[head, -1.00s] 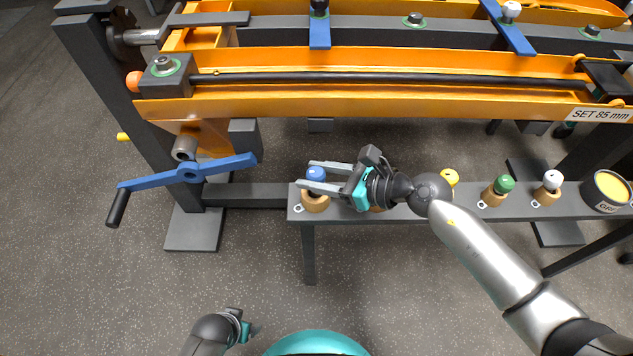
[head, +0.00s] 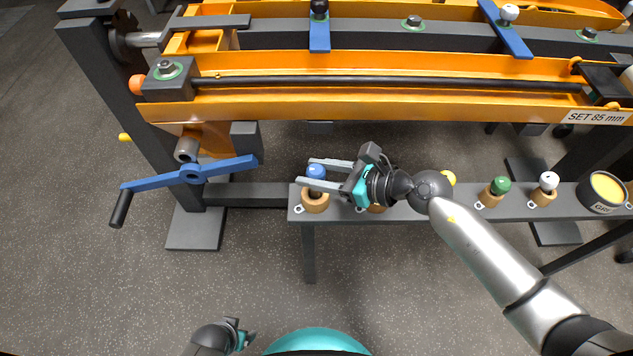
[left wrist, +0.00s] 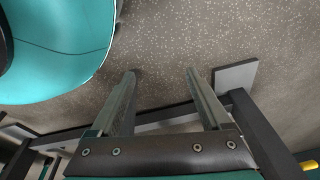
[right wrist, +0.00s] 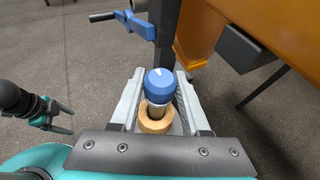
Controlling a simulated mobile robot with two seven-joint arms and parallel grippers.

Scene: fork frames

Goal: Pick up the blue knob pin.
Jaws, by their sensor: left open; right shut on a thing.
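The blue knob pin (head: 316,171) stands upright at the left end of the grey rack rail (head: 408,212). In the right wrist view, its blue knob (right wrist: 160,82) and a short piece of metal shank show above a round wooden holder (right wrist: 155,121). My right gripper (head: 305,174) is shut on the pin, one finger on each side. The pin's lower end is hidden, so I cannot tell how deep it sits in the holder. My left gripper (head: 247,338) is low in the head view; in the left wrist view (left wrist: 161,74) it is open and empty above the floor.
Green (head: 501,184) and white (head: 549,180) knob pins and a yellow-topped tin (head: 606,188) stand farther right on the rail. A blue crank (head: 190,174) is left of the pin. An orange beam (head: 380,100) runs behind. Floor in front is clear.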

